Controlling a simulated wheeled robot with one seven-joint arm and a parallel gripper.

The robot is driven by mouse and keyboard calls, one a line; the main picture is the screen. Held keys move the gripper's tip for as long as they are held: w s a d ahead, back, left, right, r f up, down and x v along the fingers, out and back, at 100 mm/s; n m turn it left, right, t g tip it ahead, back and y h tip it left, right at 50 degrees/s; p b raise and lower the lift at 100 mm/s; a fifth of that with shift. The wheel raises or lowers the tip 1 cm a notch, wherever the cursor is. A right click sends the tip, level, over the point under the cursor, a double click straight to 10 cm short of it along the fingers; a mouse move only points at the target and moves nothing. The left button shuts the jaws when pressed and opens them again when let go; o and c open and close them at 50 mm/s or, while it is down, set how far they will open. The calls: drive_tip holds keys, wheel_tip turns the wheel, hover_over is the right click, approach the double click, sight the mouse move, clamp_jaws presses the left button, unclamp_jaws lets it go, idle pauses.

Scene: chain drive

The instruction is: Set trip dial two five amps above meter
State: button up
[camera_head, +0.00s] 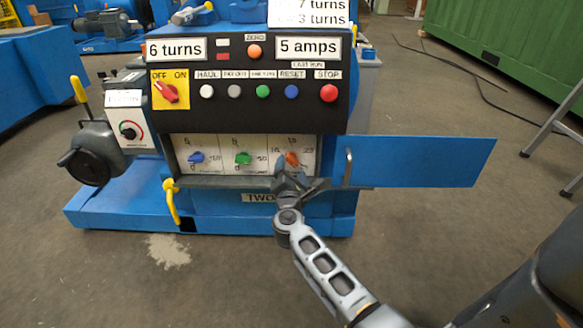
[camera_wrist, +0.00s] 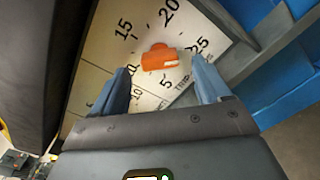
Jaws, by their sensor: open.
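The trip dial (camera_head: 292,160) is an orange knob at the right of the open dial bay. The wrist view shows it (camera_wrist: 158,56) with a scale from 5 to 25 around it; 25 lies to its right. I cannot tell for sure which number the knob points to. The meter (camera_head: 308,48) above reads "5 amps". My gripper (camera_head: 288,178) is at the dial, partly covering its plate. In the wrist view my gripper's two fingers (camera_wrist: 162,82) are apart, one on each side below the knob, with nothing between them that I can see held.
A blue knob (camera_head: 197,158) and a green knob (camera_head: 243,158) sit left of the dial. A blue door (camera_head: 430,162) stands open to the right. Several buttons, with a red stop button (camera_head: 328,93), are above. A yellow lever (camera_head: 172,200) hangs at lower left.

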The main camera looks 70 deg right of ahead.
sight(291, 163)
drive_tip(key=shift+x, duration=1.6)
drive_tip(key=c, duration=1)
